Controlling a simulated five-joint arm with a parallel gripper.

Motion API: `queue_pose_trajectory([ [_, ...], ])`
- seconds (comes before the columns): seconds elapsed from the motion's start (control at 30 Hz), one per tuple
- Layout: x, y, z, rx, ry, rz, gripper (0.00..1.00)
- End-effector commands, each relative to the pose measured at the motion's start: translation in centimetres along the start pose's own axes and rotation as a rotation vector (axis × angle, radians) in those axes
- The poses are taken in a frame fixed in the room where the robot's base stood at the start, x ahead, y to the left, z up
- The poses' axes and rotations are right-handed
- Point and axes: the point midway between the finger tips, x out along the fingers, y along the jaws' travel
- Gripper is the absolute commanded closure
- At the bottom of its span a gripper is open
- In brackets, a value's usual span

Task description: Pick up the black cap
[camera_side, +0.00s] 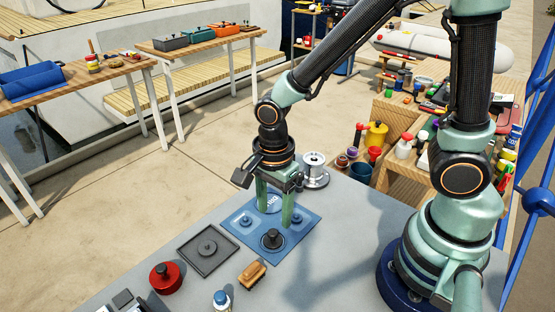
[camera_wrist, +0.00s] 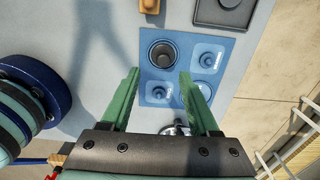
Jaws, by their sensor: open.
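The black cap (camera_side: 272,239) is round with a raised middle and sits on the blue panel (camera_side: 252,253). In the wrist view the black cap (camera_wrist: 162,53) lies just beyond my fingertips, at the panel's upper left. My gripper (camera_side: 276,216) has two green fingers, apart and pointing down over the panel, with nothing held between them. The wrist view shows my gripper (camera_wrist: 160,75) with a blue cap (camera_wrist: 159,93) in the gap between the fingers. The black cap is not between the fingers. Their exact height above the panel is hard to tell.
Several blue caps (camera_wrist: 207,57) share the panel. A dark square tray (camera_side: 207,247), a red round container (camera_side: 165,278), a wooden-handled brush (camera_side: 252,273) and a bottle (camera_side: 221,299) stand nearby. A silver winch (camera_side: 315,170) stands behind. Grey surface to the right is clear.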

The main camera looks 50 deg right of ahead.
Motion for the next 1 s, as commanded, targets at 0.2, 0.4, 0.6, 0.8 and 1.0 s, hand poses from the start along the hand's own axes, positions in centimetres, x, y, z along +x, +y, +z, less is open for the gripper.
queue_pose_trajectory([
  [0.2,1.2,0.0,0.0,0.0,0.0,0.001,0.38],
  [0.4,3.3,-0.3,-0.1,0.0,0.002,0.005,0.38],
  [0.6,5.5,-0.5,-0.1,0.0,0.001,0.003,0.38],
  [0.8,6.2,-0.6,0.0,-0.001,0.0,0.0,0.38],
  [1.0,6.2,-0.6,0.0,-0.001,0.0,-0.001,0.46],
])
